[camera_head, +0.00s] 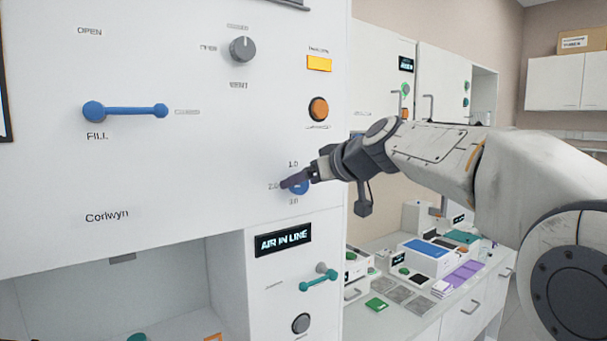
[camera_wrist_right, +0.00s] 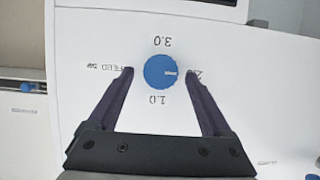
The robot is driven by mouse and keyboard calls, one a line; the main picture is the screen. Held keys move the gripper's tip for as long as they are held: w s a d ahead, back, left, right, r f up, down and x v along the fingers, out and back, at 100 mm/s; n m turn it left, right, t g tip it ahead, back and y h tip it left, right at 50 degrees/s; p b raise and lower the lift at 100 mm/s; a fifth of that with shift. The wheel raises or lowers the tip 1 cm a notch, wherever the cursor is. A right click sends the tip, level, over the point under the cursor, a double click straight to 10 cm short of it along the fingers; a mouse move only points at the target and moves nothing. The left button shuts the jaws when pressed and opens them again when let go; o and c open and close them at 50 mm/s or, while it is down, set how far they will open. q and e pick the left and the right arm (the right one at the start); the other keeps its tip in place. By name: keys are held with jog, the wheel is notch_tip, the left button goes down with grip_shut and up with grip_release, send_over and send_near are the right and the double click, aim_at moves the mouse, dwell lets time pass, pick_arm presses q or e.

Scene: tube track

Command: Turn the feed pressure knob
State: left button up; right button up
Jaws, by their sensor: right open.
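The feed pressure knob (camera_wrist_right: 160,71) is a round blue dial on a white panel. Its pale pointer mark faces the 2.0 label, with 3.0 and 1.0 at its other sides. The panel's lettering is upside down in the right wrist view. My right gripper (camera_wrist_right: 159,74) is open, with one dark finger on each side of the knob and a small gap showing on both sides. In the head view, the right gripper (camera_head: 292,182) reaches in from the right and partly covers the knob (camera_head: 300,188). My left gripper is not in view.
On the same panel are a blue FILL lever (camera_head: 125,111), a grey knob (camera_head: 242,49), an orange button (camera_head: 318,109) and a yellow label (camera_head: 319,63). Below are an AIR IN LINE display (camera_head: 283,240) and a teal lever (camera_head: 318,282). A cluttered counter stands at right.

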jog(key=shift+w+a+f, duration=0.2)
jog(key=shift+w, duration=0.1)
grip_shut()
